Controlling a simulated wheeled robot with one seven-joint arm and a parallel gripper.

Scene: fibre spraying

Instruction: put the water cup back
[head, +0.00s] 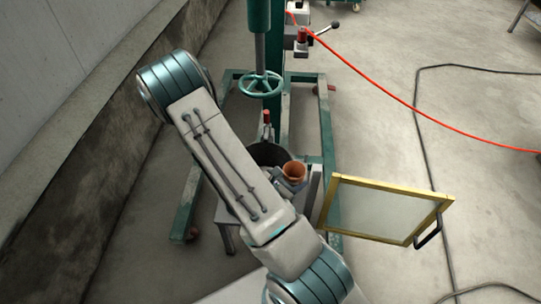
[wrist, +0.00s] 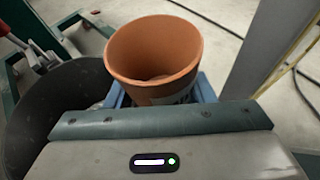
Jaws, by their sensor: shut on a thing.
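The water cup is an orange-brown, round-mouthed cup (head: 294,171), near the middle of the head view. In the wrist view the cup (wrist: 150,45) is straight ahead, tilted a little, with its open mouth showing. My gripper (wrist: 160,92) is shut on the cup, with blue fingers showing at both sides of its lower part. The cup's base is hidden behind my wrist. In the head view my gripper (head: 283,176) is small and partly hidden by my arm. I cannot tell whether the cup touches anything below.
A dark round bucket (head: 267,153) is beside the cup, also at left in the wrist view (wrist: 62,98). A green stand with a handwheel (head: 260,84) rises behind. A yellow-framed panel (head: 385,208) is at right. A wall bounds the left; red hose (head: 395,98) crosses right.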

